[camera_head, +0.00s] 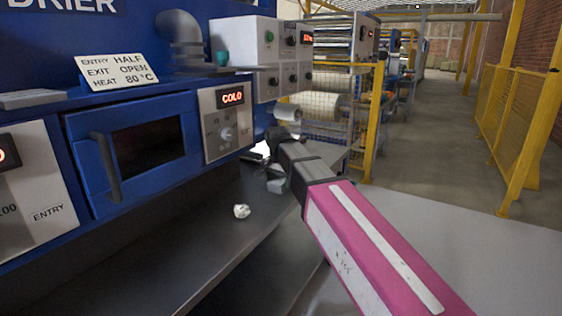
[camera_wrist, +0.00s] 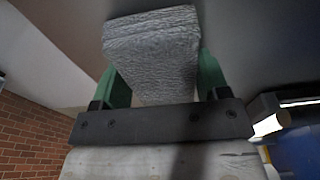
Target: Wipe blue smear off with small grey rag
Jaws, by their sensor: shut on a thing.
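My gripper (camera_wrist: 162,72) has two green fingers, one on each side of the small grey rag (camera_wrist: 152,35), and is shut on it. The rag looks like a thick, wrinkled grey block in the wrist view. In the head view the rag (camera_head: 276,186) is a small grey patch at the end of my arm, over the dark bench (camera_head: 190,255) in front of the drier. I cannot tell whether it touches the surface. I can make out no blue smear in either view; my arm hides part of the bench.
A crumpled white scrap (camera_head: 241,211) lies on the bench, left of my gripper. The blue drier (camera_head: 140,150) with its oven-like door stands behind the bench. A yellow mesh guard (camera_head: 333,105) stands beyond my arm. The front left of the bench is clear.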

